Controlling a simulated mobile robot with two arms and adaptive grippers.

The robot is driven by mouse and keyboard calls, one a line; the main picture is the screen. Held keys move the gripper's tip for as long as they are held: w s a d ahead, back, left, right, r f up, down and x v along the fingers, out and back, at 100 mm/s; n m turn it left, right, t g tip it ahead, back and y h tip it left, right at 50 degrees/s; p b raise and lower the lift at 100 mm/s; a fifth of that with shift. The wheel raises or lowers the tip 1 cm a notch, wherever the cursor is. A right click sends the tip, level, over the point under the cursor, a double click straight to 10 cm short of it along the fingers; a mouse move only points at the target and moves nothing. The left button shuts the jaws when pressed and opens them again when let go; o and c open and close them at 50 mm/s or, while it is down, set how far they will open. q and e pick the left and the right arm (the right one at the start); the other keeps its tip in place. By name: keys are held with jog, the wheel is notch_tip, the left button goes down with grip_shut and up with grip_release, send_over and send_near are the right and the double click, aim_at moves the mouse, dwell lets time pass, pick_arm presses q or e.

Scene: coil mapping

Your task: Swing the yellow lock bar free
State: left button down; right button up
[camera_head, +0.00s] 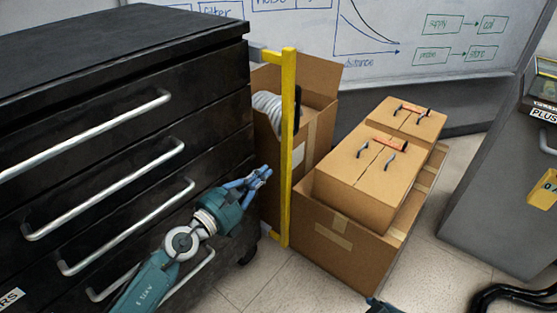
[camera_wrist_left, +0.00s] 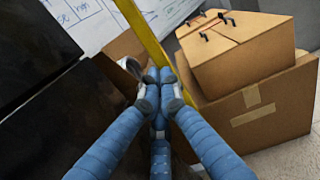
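The yellow lock bar (camera_head: 288,150) stands upright along the front right edge of the black drawer cabinet (camera_head: 105,65). Brackets show at its top and bottom ends. In the left wrist view the bar (camera_wrist_left: 143,32) slants down behind my fingertips. My left gripper (camera_head: 266,172) is just left of the bar, around its lower middle, with a small gap seen in the head view. In the left wrist view its blue fingers (camera_wrist_left: 158,84) come together at the tips with nothing visible between them. Whether they touch the bar is hidden.
An open cardboard box (camera_head: 322,78) with a grey coiled hose (camera_head: 268,108) stands behind the bar. Stacked boxes (camera_head: 338,245) with handled lids are close to its right. A grey cabinet (camera_head: 500,190) is at far right. Floor (camera_head: 430,270) shows between them. Drawer handles (camera_head: 130,195) stick out near my arm.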

aim_at(285, 156)
pick_arm(q)
jog(key=b+x, duration=0.1)
jog(key=x, duration=0.5)
jog(key=shift+w+d+f, duration=0.1)
jog(key=shift+w+d, duration=0.05)
jog(key=shift+w, duration=0.05)
jog(key=shift+w+d, duration=0.2)
jog(key=shift+w, duration=0.1)
pick_arm(e)
jog(key=w+a+r+t, duration=0.2)
jog(key=w+r+t, duration=0.1)
jog(key=w, duration=0.3)
jog(key=shift+w+r+y, duration=0.2)
jog(key=shift+r+y, duration=0.2)
jog(key=shift+r, duration=0.3)
jog(key=shift+a, duration=0.1)
pick_arm(q)
jog(key=shift+w+d, duration=0.1)
jog(key=shift+d, duration=0.05)
pick_arm(e)
jog(key=shift+s+f, duration=0.1)
jog(key=shift+s, duration=0.05)
